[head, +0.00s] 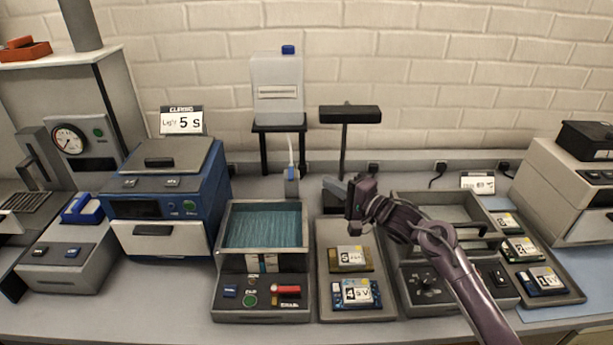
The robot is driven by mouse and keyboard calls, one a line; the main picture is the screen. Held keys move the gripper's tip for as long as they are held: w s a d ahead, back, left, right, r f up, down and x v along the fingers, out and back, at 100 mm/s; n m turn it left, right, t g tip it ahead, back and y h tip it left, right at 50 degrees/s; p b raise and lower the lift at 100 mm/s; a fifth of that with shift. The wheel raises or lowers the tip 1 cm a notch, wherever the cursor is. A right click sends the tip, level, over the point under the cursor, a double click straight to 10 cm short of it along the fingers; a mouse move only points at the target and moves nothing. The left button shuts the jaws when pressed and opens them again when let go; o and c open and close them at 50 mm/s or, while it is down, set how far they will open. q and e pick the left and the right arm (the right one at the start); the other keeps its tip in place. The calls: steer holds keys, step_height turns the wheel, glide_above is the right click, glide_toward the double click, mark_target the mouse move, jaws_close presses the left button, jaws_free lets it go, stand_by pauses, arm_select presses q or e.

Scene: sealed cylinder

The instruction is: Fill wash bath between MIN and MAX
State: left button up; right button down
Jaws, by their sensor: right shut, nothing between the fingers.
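The wash bath (305,240) is a grey open-topped tank left of centre, with blue-green rippled liquid (262,224) inside. A small striped level strip (262,263) is on its front; its MIN and MAX marks are too small to read. Its front panel has a red handle (287,290) and a green button (250,300). A translucent jug (276,90) with a blue cap stands on a black stand behind the bath, with a thin tube and a small spout or valve (291,182) below. My right gripper (352,200) is shut and empty, right of the bath and above the tray. My left gripper is not in view.
A grey tray (329,290) with two labelled circuit boards lies right of the bath. Another grey bath-like unit (408,275) is partly behind my right arm. A blue curing box (160,205) stands to the left. A black lamp-like stand (349,114) rises behind my gripper.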

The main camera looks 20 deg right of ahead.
mark_target(291, 172)
steer(key=w+a, duration=0.1)
steer(key=w+a+p, duration=0.1)
steer(key=a, duration=0.1)
steer(key=w+a+p, duration=0.1)
steer(key=w+a, duration=0.1)
steer(key=shift+a, duration=0.2)
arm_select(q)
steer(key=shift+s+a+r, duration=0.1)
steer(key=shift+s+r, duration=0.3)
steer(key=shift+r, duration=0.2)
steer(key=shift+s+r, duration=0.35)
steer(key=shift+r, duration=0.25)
arm_select(e)
steer(key=shift+a, duration=0.15)
